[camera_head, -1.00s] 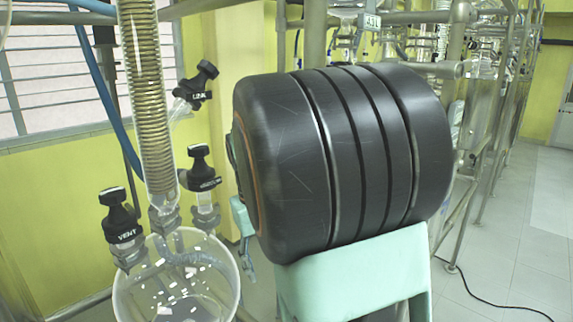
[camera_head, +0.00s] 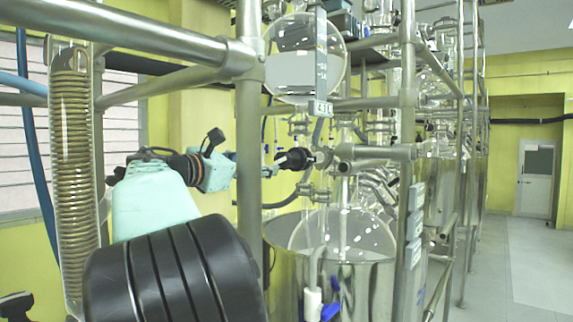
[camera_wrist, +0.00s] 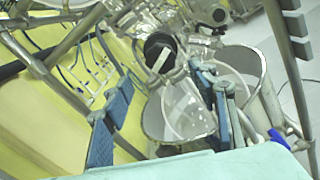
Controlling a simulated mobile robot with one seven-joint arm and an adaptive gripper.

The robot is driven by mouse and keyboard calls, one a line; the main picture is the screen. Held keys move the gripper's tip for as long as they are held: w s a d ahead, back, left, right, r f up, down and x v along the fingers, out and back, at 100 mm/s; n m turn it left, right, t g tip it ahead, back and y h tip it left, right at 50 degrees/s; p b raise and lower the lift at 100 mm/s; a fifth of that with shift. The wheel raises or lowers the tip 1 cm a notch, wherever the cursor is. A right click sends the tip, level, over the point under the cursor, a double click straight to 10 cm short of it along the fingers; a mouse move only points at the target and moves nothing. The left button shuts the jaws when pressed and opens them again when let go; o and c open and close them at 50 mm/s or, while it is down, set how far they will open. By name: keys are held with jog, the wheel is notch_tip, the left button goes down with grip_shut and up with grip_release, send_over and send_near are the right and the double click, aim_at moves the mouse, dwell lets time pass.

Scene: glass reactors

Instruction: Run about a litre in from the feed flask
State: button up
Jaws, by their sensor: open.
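A round glass flask (camera_head: 305,65) partly filled with clear liquid, likely the feed flask, hangs in the upper middle of the head view. Below it, a black valve knob (camera_head: 293,158) sits on the glass line. A glass vessel (camera_head: 345,235) stands below in a steel bath (camera_head: 375,285). My gripper (camera_wrist: 161,77) is open and empty; its two blue finger pads lie either side of the line to a black knob (camera_wrist: 160,48), which appears beyond the tips. In the head view a steel post partly hides my gripper, left of the knob.
Steel frame posts (camera_head: 249,120) and a rail (camera_head: 150,32) stand close around my arm. A coiled glass condenser (camera_head: 75,170) is at the left. More glassware and frames line up behind. Free floor (camera_head: 520,270) shows at the right.

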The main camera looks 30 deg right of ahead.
aim_at(280, 162)
jog(key=p+x, duration=0.1)
jog(key=x, duration=0.9)
jog(key=shift+d+p, duration=0.2)
jog(key=shift+p, duration=0.1)
jog(key=c, duration=1.2)
jog(key=shift+f, duration=0.1)
